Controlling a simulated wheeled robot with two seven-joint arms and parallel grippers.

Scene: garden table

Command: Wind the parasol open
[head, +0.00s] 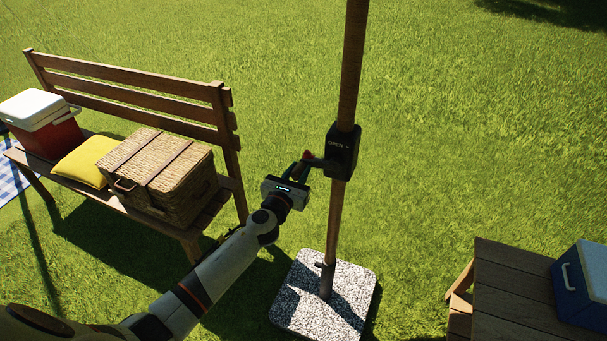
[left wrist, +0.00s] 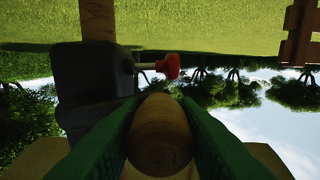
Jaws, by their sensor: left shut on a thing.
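The parasol's wooden pole (head: 351,70) stands upright in a speckled stone base (head: 345,318). A black crank housing (head: 342,150) marked OPEN with an arrow is on the pole; it also shows in the left wrist view (left wrist: 92,85). My left gripper (head: 300,171) is at the left side of the housing. In the left wrist view its green fingers are shut on a round wooden crank handle (left wrist: 160,140). A red knob (left wrist: 169,66) on a short metal rod sticks out of the housing beside it. The parasol's canopy is out of view. My right gripper is not in view.
A wooden bench (head: 150,98) on the left holds a red cooler (head: 50,137), a yellow cushion (head: 84,161) and a wicker basket (head: 160,170). A wooden table (head: 505,290) with a blue cooler (head: 583,287) is at lower right. Open grass lies behind the pole.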

